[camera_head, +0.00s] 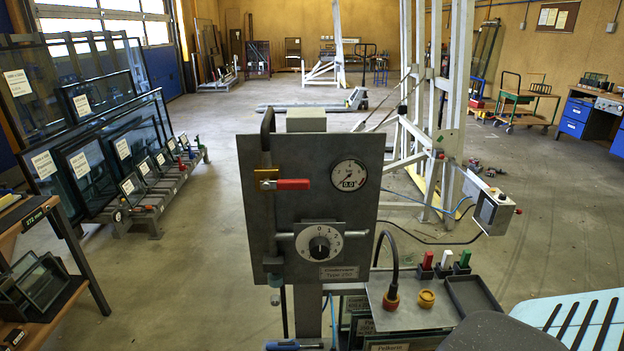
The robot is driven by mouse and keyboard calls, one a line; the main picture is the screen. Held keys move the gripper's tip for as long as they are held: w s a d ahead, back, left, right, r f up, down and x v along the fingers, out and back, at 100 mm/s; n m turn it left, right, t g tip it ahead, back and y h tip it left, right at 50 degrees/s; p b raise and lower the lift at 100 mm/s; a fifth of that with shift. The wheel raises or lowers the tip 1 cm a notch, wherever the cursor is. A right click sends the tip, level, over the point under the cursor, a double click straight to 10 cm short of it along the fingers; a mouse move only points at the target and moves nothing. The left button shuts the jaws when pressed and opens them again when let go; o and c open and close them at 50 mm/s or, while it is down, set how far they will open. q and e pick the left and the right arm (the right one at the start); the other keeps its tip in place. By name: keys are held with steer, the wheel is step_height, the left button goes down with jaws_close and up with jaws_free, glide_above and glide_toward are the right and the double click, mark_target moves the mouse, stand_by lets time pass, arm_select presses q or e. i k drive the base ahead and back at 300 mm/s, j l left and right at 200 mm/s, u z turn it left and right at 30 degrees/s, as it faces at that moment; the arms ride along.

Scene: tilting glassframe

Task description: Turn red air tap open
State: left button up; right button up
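The red air tap (292,184) is a red lever on a brass valve body (266,174). It sits on the upper left of a grey upright panel (328,226) in the middle of the view. The lever lies level and points right, across the vertical pipe (267,138) that runs through the valve. A round gauge (349,175) to its right seems to read 0.0. A black dial (320,246) with a numbered white scale sits below.
A grey shelf (395,312) with a black hose, a yellow knob (426,298) and red, white and green switches stands right of the panel. A light blue slotted surface (585,318) fills the lower right corner. Glass frames (95,178) stand at the left.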

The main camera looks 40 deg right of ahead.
mark_target(298, 185)
steer(key=k+l, duration=0.1)
steer(key=l, duration=1.25)
steer(key=k+l, duration=0.15)
steer(key=l, duration=0.5)
